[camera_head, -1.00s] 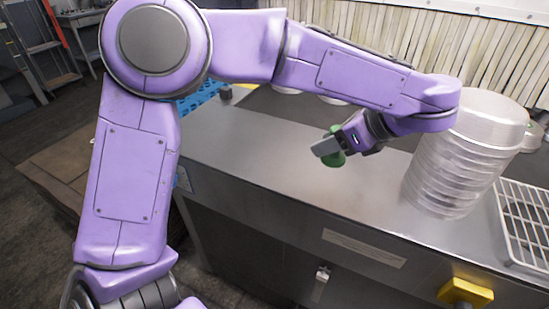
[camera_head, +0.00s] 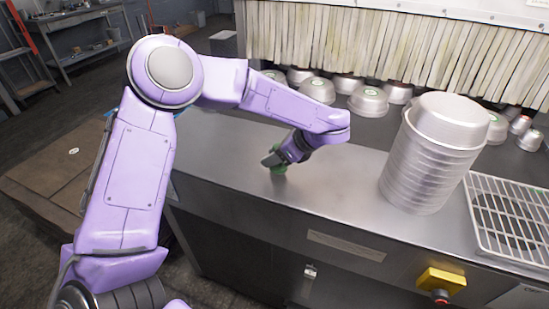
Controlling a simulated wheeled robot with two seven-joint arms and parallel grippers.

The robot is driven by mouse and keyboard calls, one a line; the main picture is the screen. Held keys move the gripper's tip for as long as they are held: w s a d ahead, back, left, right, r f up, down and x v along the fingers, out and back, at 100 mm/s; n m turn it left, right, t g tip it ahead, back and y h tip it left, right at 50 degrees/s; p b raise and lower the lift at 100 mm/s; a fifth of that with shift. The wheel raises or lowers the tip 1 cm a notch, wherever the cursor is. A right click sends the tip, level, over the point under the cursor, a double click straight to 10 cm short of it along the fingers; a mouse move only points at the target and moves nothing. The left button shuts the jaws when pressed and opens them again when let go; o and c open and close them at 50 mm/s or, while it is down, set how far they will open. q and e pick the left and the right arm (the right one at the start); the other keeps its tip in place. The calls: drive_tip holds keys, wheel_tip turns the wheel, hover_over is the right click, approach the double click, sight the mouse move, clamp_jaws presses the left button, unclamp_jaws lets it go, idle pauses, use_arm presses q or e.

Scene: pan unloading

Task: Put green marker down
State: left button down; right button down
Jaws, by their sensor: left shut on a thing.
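The green marker (camera_head: 279,169) shows as a small green piece at the fingertips of my left gripper (camera_head: 271,161). The gripper is shut on it, and its fingers hide part of it. The gripper points down and to the left, low over the bare metal counter (camera_head: 225,151). I cannot tell whether the marker touches the counter. My right gripper is not in view.
A tall stack of metal pans (camera_head: 418,170) stands on the counter to the right of the gripper. A wire rack (camera_head: 515,217) lies further right. Upside-down pans (camera_head: 368,100), some with green marks, sit behind under a strip curtain (camera_head: 350,45). The counter left of the gripper is clear.

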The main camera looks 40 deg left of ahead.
use_arm(q)
drive_tip(key=shift+f, duration=0.6)
drive_tip(key=shift+f+p, duration=0.3)
drive_tip(key=shift+f, duration=0.1)
drive_tip(key=shift+d, duration=0.1)
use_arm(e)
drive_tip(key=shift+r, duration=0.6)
use_arm(q)
drive_tip(key=shift+f, duration=0.15)
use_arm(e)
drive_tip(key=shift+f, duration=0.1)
use_arm(q)
drive_tip(key=c, duration=0.7)
unclamp_jaws()
